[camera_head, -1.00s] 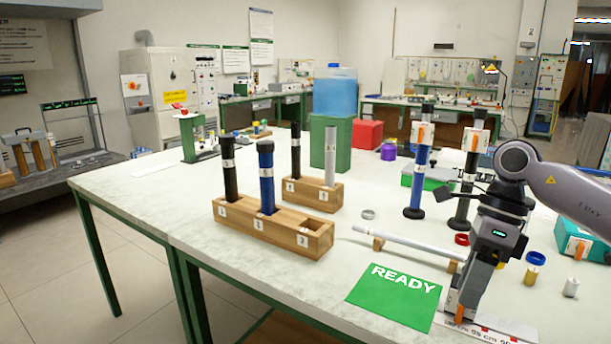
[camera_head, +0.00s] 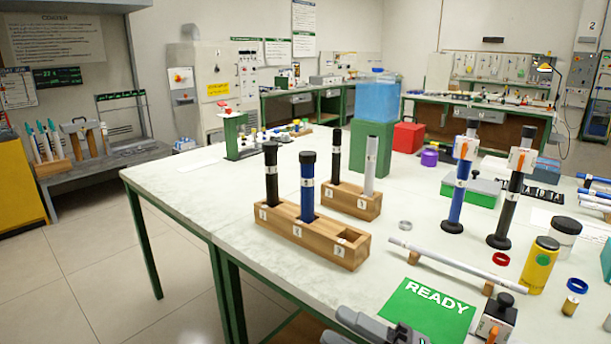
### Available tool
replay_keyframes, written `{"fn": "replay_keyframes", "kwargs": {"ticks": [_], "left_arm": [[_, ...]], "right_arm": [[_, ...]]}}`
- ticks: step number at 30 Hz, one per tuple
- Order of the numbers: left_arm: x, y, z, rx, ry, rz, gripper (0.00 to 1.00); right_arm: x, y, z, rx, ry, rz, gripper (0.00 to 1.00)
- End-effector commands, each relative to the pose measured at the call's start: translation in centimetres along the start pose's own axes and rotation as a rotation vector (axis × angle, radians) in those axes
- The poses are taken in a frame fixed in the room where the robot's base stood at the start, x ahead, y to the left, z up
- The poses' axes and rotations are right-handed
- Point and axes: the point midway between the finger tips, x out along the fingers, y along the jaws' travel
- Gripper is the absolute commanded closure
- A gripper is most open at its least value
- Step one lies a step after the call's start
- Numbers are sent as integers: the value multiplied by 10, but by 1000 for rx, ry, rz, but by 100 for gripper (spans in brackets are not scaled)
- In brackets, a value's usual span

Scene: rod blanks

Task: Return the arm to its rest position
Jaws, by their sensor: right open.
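My right gripper (camera_head: 336,327) is at the bottom edge, left of the green READY mat (camera_head: 428,308). Its two grey fingers point left and are apart, with nothing seen between them; most of its arm is out of frame. My left gripper is not in view. The front wooden rack (camera_head: 318,244) holds an upright black rod (camera_head: 271,180) and an upright blue rod (camera_head: 307,190); its right socket is empty. The rack behind (camera_head: 362,206) holds a black rod (camera_head: 336,157) and a silver rod (camera_head: 371,165). A silver rod (camera_head: 445,258) lies across small wooden rests.
A blue rod (camera_head: 455,205) and a black rod (camera_head: 506,210) stand on round bases with white clamps. A small block with a black knob (camera_head: 497,317) and a yellow can (camera_head: 541,265) are at right. The table's left part (camera_head: 190,195) is clear.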

Motion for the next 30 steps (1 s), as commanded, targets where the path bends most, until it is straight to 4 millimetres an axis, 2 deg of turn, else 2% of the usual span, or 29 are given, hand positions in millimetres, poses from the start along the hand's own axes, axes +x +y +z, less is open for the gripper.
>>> {"fn": "replay_keyframes", "kwargs": {"ticks": [5, 11, 14, 18, 21, 25, 30], "left_arm": [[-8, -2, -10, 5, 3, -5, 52], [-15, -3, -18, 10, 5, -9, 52], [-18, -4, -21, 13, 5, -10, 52], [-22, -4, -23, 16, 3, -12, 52], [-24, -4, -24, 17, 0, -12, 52], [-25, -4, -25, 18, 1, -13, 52], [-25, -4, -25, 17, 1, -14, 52]], "right_arm": [[-32, -18, 20, 316, -334, 103, 57], [-97, -61, 31, 666, -719, 171, 57], [-138, -89, 24, 844, -915, 192, 57], [-194, -127, 0, 1064, -1165, 205, 57], [-225, -147, -20, 1181, -1300, 207, 57], [-248, -161, -39, 1270, -1403, 207, 57], [-256, -167, -46, 1301, -1438, 207, 57]]}}
